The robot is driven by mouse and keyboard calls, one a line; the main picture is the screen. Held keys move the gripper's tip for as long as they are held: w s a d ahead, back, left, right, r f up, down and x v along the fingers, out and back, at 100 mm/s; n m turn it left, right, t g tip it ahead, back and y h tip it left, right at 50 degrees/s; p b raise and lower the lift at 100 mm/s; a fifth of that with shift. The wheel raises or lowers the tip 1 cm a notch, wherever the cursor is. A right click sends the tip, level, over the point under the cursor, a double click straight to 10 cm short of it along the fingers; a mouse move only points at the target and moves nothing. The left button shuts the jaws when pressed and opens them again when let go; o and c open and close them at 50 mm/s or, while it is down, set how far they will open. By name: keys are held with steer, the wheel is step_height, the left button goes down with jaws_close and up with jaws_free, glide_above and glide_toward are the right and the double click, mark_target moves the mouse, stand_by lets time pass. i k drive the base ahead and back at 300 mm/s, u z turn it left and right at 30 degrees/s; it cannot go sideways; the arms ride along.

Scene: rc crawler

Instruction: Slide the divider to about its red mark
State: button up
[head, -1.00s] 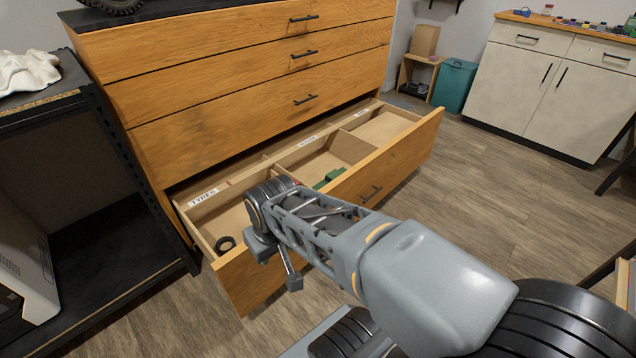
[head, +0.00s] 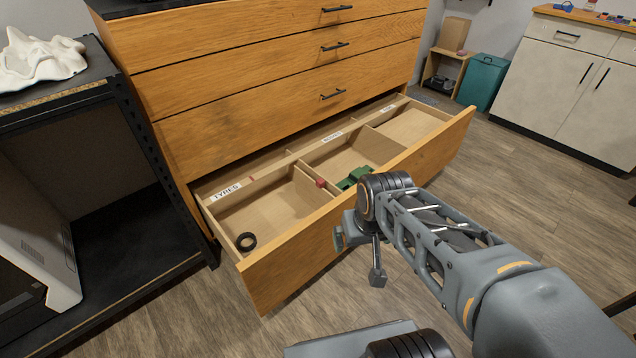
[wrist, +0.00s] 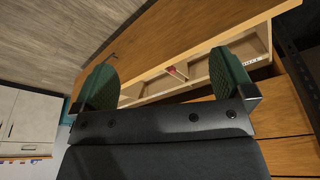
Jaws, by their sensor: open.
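The divider (head: 309,177) is a thin wooden partition across the open bottom drawer (head: 345,228), with a small red block (head: 320,183) near its front end. It stands between the TYRES compartment and the middle one. A small red mark (head: 250,179) shows on the back rail, left of the divider, beside the TYRES label (head: 226,191). My gripper (head: 358,255) is outside the drawer front, apart from the divider. In the wrist view my gripper (wrist: 166,65) has its green fingers wide apart with nothing held. The red block (wrist: 178,72) shows beyond and between them.
A black tyre (head: 246,241) lies in the TYRES compartment, which is otherwise clear. A green part (head: 354,177) sits in the middle compartment, close right of the divider. A black shelf (head: 120,200) stands left of the drawers. Open floor lies right of the drawer.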

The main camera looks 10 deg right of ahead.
mark_target(313, 192)
steer(key=z, duration=0.5)
steer(key=k, duration=0.6)
steer(key=z, duration=0.5)
steer(key=i, duration=0.75)
steer(key=u, duration=0.8)
steer(key=i, duration=0.65)
steer(key=u, duration=0.45)
